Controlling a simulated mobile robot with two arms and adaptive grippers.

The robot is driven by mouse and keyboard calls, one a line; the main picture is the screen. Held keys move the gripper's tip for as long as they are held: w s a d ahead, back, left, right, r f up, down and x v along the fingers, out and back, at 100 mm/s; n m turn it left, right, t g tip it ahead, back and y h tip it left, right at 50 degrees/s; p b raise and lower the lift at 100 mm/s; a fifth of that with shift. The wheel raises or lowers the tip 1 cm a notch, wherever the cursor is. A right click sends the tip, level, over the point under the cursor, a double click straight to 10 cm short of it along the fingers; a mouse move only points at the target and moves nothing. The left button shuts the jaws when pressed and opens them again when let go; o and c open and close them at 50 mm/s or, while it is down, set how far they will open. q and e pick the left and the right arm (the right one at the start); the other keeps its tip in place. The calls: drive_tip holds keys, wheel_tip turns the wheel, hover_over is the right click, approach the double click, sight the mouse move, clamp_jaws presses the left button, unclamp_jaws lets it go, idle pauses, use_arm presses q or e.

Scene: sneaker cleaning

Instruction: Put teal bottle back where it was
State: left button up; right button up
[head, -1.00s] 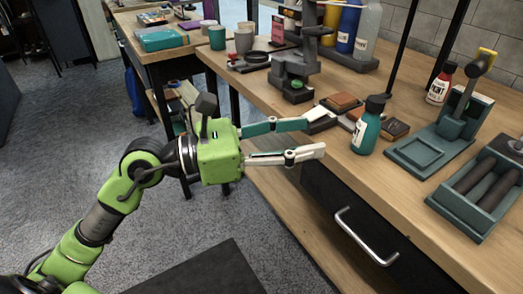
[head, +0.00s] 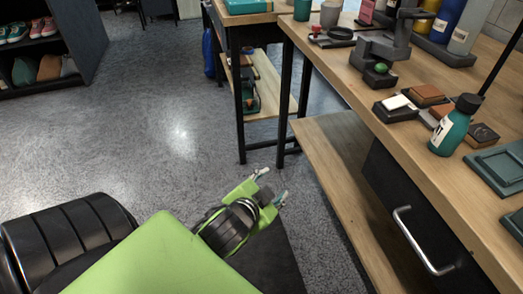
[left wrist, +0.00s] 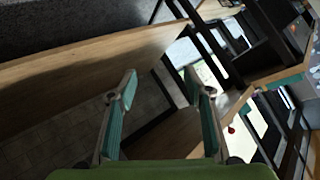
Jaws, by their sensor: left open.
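The teal bottle (head: 455,125) with a dark cap and white label stands upright on the wooden workbench (head: 425,165), near its front edge. My left gripper (head: 272,187) is open and empty. In the head view it is low, left of the bench and well apart from the bottle. In the left wrist view its two teal-padded fingers (left wrist: 164,95) are spread with nothing between them; the bottle cannot be made out there. My right gripper is not in view.
Brush blocks (head: 396,106) lie left of the bottle, and a teal tray (head: 500,165) is to its right. A dark stand (head: 385,55) is behind. A drawer with a metal handle (head: 422,242) and a lower shelf (head: 335,160) are under the bench. Open floor (head: 160,130) lies to the left.

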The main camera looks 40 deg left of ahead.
use_arm(q)
drive_tip(key=s+d+f+n+g+h, duration=0.1)
drive_tip(key=s+d+f+g+h, duration=0.2)
drive_tip(key=s+d+f+g, duration=0.3)
drive_tip(key=s+d+f, duration=0.2)
drive_tip(key=s+f, duration=0.3)
drive_tip(key=s, duration=0.3)
drive_tip(key=shift+f+n+g, duration=0.3)
drive_tip(key=shift+n+g, duration=0.1)
